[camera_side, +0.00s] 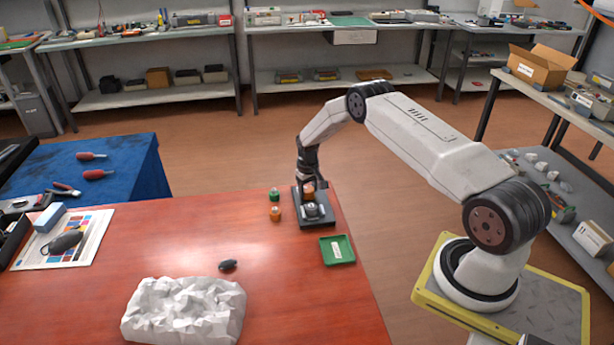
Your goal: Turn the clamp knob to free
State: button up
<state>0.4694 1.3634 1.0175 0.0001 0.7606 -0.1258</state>
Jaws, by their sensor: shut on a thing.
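A dark clamp fixture (325,222) stands near the far right edge of the red table, with a grey round part (312,210) at its middle. My gripper (309,188) points down over the rear of the fixture. It is shut on a small orange part, which looks like the clamp knob (308,195). The fingers partly cover the knob, and its turn position is too small to tell.
A green-topped container (274,195) and an orange one (275,213) stand just left of the fixture. A green tray (337,250) lies in front of it. A small dark object (228,265) and a crumpled white heap (184,310) are nearer the camera.

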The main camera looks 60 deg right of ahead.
aim_at(308, 189)
dwell(0.4)
jog(key=o, duration=1.3)
jog(key=shift+r, duration=0.1)
jog(key=shift+r, duration=3.8)
